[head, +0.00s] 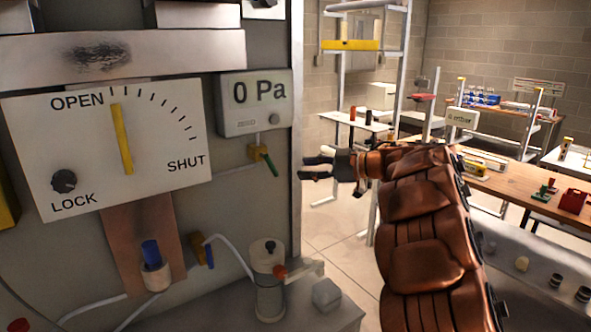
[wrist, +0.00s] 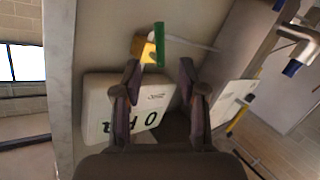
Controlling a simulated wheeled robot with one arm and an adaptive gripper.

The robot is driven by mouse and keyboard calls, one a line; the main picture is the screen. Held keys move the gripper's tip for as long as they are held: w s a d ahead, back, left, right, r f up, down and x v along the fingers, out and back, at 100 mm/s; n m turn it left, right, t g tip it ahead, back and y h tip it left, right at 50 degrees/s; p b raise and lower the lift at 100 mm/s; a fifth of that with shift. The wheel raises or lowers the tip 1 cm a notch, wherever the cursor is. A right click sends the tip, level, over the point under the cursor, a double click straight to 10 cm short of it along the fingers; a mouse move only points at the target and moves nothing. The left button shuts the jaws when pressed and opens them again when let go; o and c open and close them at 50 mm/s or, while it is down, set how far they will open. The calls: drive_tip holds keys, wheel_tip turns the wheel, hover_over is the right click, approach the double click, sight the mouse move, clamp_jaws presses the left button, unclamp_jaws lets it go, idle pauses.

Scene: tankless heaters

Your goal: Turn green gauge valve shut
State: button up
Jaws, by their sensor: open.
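The green gauge valve is a small brass body with a green handle (head: 270,165), just below the white 0 Pa gauge (head: 255,103) on the panel. In the head view the handle slants down to the right. In the wrist view the green handle (wrist: 160,45) stands beyond the fingertips, near the middle, with its brass body at its left. My gripper (head: 303,168) is open and empty, to the right of the valve and apart from it. In the wrist view the open fingers (wrist: 159,67) straddle the line toward the handle, with the gauge partly behind them.
A dial plate (head: 110,145) with a yellow pointer (head: 121,138) near OPEN is left of the valve. Below are a blue-handled valve (head: 151,252), white hoses and a grey canister (head: 268,290). The panel's metal edge (head: 297,120) is near my gripper. Workbenches stand right.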

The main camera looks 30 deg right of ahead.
drive_tip(key=shift+s+d+r, duration=0.1)
drive_tip(key=shift+s+d, duration=0.25)
drive_tip(key=shift+s, duration=0.1)
